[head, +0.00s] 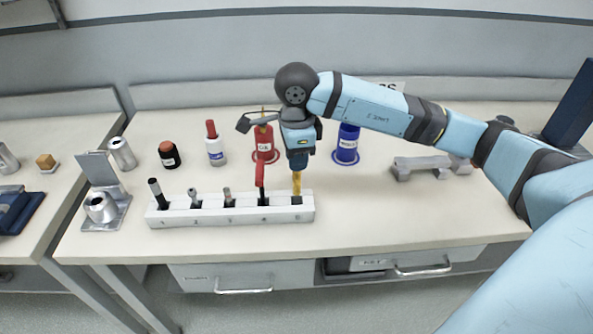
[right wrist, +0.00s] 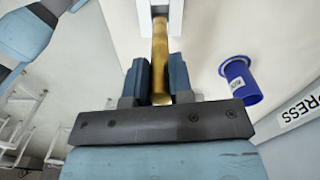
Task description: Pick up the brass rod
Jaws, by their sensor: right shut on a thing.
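The brass rod (head: 297,184) stands upright in the rightmost hole of the white rack (head: 180,217) in the head view. My right gripper (head: 297,168) is above that hole with its fingers pointing down, shut on the upper part of the rod. In the right wrist view the rod (right wrist: 160,60) runs between the two blue fingers (right wrist: 158,85), and its far end meets the white rack (right wrist: 125,25). The rod's lower end is hidden in the rack. My left gripper is not in view.
The rack also holds a red rod (head: 260,175), a black rod (head: 155,188) and grey ones. Behind stand a red container (head: 264,140), a blue container (head: 347,145) and bottles (head: 214,145). A grey bracket (head: 425,165) lies right. The right front bench is clear.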

